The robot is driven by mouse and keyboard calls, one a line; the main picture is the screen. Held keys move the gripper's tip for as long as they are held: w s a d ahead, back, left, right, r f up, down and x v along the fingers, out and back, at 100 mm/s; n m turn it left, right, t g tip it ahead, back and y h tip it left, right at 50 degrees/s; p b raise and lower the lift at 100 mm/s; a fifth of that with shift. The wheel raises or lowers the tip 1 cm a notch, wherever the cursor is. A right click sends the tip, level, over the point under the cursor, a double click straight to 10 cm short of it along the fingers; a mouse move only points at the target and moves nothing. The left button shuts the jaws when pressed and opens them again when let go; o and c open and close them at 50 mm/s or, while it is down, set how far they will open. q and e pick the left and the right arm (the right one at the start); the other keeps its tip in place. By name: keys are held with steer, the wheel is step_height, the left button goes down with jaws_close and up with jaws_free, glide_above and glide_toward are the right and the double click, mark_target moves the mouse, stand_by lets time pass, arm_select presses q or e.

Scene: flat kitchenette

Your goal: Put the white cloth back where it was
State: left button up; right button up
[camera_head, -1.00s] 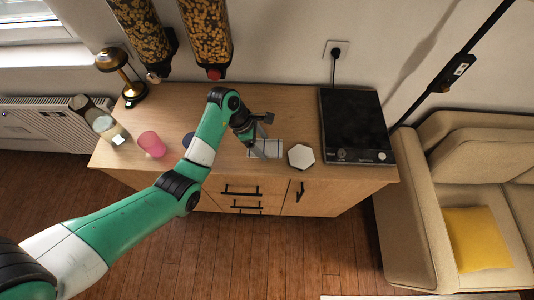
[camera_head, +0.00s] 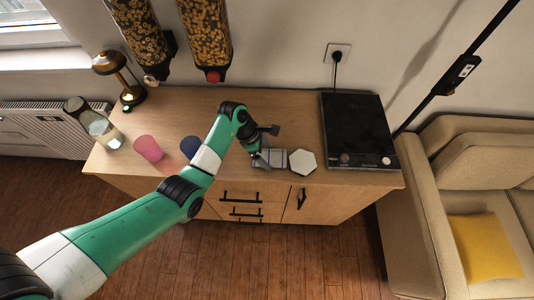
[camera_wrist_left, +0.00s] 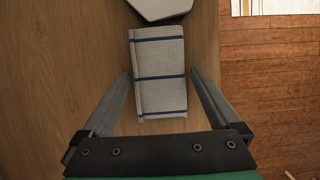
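The white cloth (camera_head: 277,160) is folded into a small rectangle with dark blue stripes and lies flat near the counter's front edge. It shows more clearly in the left wrist view (camera_wrist_left: 160,62). My left gripper (camera_head: 262,158) is over the cloth and partly hides it in the head view. In the left wrist view my left gripper (camera_wrist_left: 160,73) is open, with one finger on each side of the cloth and a gap on both sides. My right gripper is not in view.
A white hexagonal object (camera_head: 302,162) sits close to the cloth's right. A black hob (camera_head: 355,125) lies farther right. A pink cup (camera_head: 148,149), a blue round item (camera_head: 190,146) and a glass jar (camera_head: 106,133) stand left. Bare wooden counter (camera_head: 285,110) lies behind.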

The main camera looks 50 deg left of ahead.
arm_select(q)
steer(key=shift+r, duration=0.1)
steer(key=shift+r, duration=0.3)
steer(key=p+v, duration=0.4)
steer(key=v, duration=0.7)
steer(key=shift+a+r, duration=0.15)
steer(key=shift+r, duration=0.05)
